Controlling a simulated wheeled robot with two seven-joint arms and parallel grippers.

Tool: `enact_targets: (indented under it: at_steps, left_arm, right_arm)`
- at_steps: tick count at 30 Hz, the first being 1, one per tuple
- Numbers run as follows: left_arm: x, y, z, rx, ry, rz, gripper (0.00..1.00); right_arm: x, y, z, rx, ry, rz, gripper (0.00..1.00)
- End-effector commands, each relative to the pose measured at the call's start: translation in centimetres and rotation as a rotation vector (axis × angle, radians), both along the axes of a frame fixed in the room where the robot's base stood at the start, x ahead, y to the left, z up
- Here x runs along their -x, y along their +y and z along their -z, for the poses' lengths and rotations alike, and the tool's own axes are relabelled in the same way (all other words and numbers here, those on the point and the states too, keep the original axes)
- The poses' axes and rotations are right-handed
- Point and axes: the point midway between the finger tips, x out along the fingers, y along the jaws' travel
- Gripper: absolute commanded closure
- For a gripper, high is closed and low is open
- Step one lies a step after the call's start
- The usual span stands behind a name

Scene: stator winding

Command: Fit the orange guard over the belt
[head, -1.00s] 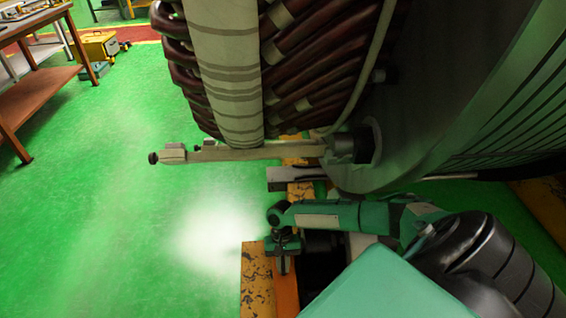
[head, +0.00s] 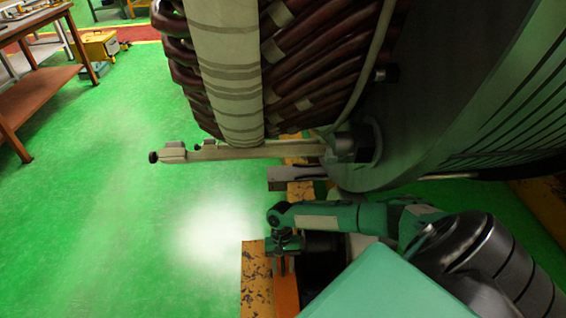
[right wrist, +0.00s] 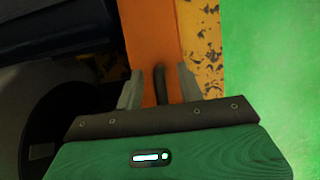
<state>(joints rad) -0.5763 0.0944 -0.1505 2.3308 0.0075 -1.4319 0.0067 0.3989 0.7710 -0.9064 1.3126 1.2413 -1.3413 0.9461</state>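The orange guard (head: 286,296) is a flat orange strip beside a worn yellow beam, low in the middle of the head view. It also shows in the right wrist view (right wrist: 152,32), with a dark bar-like handle (right wrist: 161,88) on it. My right gripper (head: 285,262) is over the guard. In the right wrist view its two fingers (right wrist: 160,88) stand apart on either side of the handle, with gaps visible. A dark round part (right wrist: 55,115) lies left of the guard; I cannot make out the belt. My left gripper is not in view.
A large stator with dark red coils (head: 315,70) fills the top and right. A pale bar (head: 240,153) juts left beneath it. The yellow beam (head: 254,285) borders the guard. Green floor (head: 110,230) is open at left; a brown workbench (head: 35,95) stands far left.

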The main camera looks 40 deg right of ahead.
Motion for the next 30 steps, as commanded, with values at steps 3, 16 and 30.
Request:
enact_targets:
  at_steps: [3, 16, 30]
  left_arm:
    - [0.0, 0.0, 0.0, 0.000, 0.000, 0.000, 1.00]
    - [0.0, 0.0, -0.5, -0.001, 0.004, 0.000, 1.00]
    - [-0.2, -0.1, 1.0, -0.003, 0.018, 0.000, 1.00]
  right_arm:
    - [0.2, 0.0, 0.2, 0.002, 0.003, 0.000, 0.62]
    - [-1.2, -1.0, -3.8, 0.001, -0.002, 0.000, 0.62]
    - [-2.3, -1.8, -6.9, 0.000, 0.000, 0.000, 0.62]
